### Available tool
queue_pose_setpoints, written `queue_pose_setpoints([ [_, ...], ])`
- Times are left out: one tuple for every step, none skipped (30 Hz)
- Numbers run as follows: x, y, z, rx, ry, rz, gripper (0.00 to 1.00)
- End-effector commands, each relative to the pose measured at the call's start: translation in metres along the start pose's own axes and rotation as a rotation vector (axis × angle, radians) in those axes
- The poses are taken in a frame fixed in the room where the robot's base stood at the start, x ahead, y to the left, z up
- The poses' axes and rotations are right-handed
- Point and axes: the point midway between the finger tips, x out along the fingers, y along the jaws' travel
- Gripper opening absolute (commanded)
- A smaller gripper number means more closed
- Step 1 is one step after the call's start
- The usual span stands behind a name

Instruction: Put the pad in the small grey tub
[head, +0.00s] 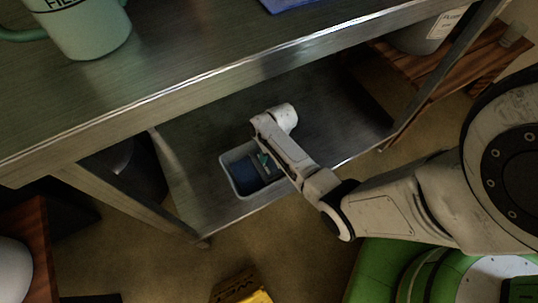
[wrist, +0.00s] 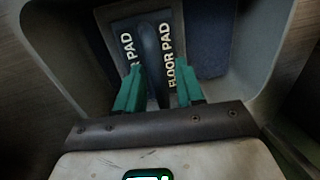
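The small grey tub (head: 226,168) stands on the lower shelf of the metal table, and its wall surrounds the wrist view (wrist: 268,70). The dark pad (wrist: 182,38), with white "FLOOR PAD" lettering and a raised ridge along its middle, lies inside the tub. My gripper (wrist: 158,88) reaches down into the tub. Its green fingers are apart, one on each side of the ridge, with gaps visible between. In the head view my gripper (head: 264,160) is small and partly hidden by my arm.
A blue piece (wrist: 212,35) lies in the tub beside the pad. The table's metal top (head: 190,75) overhangs the shelf (head: 325,105), which has free room right of the tub. Table legs flank the shelf. A green bucket (head: 88,30) stands on top; a yellow sign (head: 240,288) is on the floor.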

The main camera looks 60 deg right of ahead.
Motion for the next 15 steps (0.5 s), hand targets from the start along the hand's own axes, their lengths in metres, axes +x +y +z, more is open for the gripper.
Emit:
queue_pose_setpoints([
  [0.000, 0.000, 0.000, 0.000, 0.000, 0.000, 0.43],
  [0.000, 0.000, 0.000, 0.000, 0.000, 0.000, 0.46],
  [0.000, 0.000, 0.000, 0.000, 0.000, 0.000, 0.46],
  [0.000, 0.000, 0.000, 0.000, 0.000, 0.000, 0.46],
  [0.000, 0.000, 0.000, 0.000, 0.000, 0.000, 0.46],
  [0.000, 0.000, 0.000, 0.000, 0.000, 0.000, 0.46],
  [0.000, 0.000, 0.000, 0.000, 0.000, 0.000, 0.46],
  [0.000, 0.000, 0.000, 0.000, 0.000, 0.000, 0.46],
  [-0.001, 0.000, 0.000, 0.000, 0.000, 0.000, 0.46],
  [-0.002, 0.000, 0.000, 0.000, 0.000, 0.000, 0.46],
  [-0.003, -0.001, 0.000, 0.000, 0.000, 0.000, 0.46],
  [-0.006, -0.001, 0.000, 0.000, 0.001, 0.000, 0.46],
  [-0.009, -0.002, 0.000, 0.000, 0.001, 0.000, 0.46],
  [-0.013, -0.003, 0.000, 0.000, 0.001, 0.000, 0.46],
  [-0.020, -0.003, 0.000, 0.000, 0.002, 0.000, 0.46],
])
